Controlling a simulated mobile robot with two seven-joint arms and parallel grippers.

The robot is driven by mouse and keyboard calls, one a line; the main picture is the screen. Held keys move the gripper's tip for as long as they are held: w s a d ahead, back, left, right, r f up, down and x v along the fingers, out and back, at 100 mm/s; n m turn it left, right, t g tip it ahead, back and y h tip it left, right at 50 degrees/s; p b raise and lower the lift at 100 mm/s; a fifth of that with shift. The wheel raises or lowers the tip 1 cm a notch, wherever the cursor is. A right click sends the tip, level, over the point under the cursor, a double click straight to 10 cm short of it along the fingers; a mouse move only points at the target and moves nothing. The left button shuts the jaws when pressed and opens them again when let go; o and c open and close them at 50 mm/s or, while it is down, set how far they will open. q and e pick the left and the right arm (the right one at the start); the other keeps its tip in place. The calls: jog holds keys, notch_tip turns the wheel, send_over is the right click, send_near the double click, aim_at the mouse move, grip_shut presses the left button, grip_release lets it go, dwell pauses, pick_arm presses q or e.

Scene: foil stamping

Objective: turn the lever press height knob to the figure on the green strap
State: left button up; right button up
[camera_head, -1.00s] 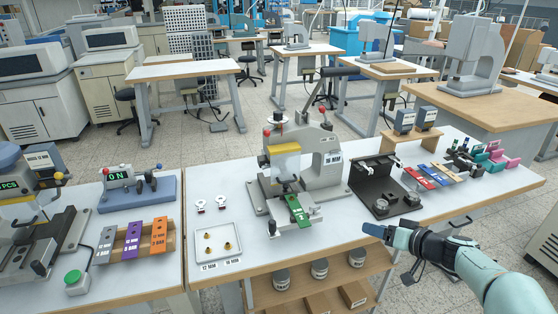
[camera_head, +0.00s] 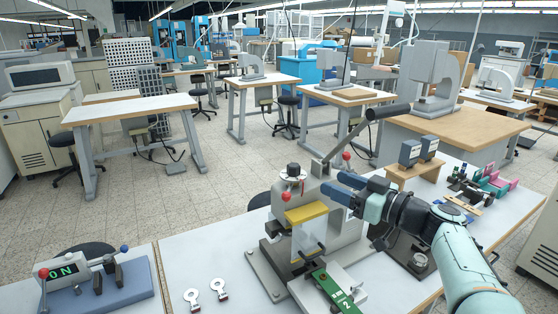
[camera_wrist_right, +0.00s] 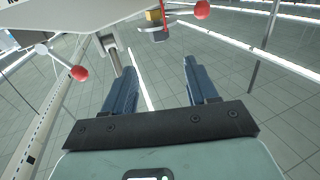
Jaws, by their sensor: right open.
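The grey lever press (camera_head: 318,205) stands on the white table, with a long black-gripped lever (camera_head: 388,111) rising behind it. On its top is a black knob (camera_head: 293,169) over a pale round dial, which I take as the height knob. The dial's marks are too small to read. The green strap (camera_head: 336,290) lies at the press's front; a white "2" shows near its end, with any other figures unclear. My right gripper (camera_head: 334,186) is at the press's right side, beside the head and apart from the black knob. In the wrist view its blue fingers (camera_wrist_right: 158,80) are spread and empty. My left gripper is out of view.
Red balls (camera_head: 346,156) (camera_head: 286,196) stick out from the press. A black fixture (camera_head: 412,258) stands to its right, partly behind my arm. A blue-based device reading "ON" (camera_head: 100,290) is at the left. Two ring-shaped tags (camera_head: 219,289) lie on otherwise clear tabletop.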

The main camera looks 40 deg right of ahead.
aim_at(299, 168)
pick_arm(q)
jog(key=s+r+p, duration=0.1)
jog(key=p, duration=0.1)
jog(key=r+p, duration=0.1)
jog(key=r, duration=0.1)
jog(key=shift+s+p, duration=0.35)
pick_arm(e)
jog(key=x, duration=1.3)
jog(key=shift+c, duration=0.3)
jog(key=c, duration=0.9)
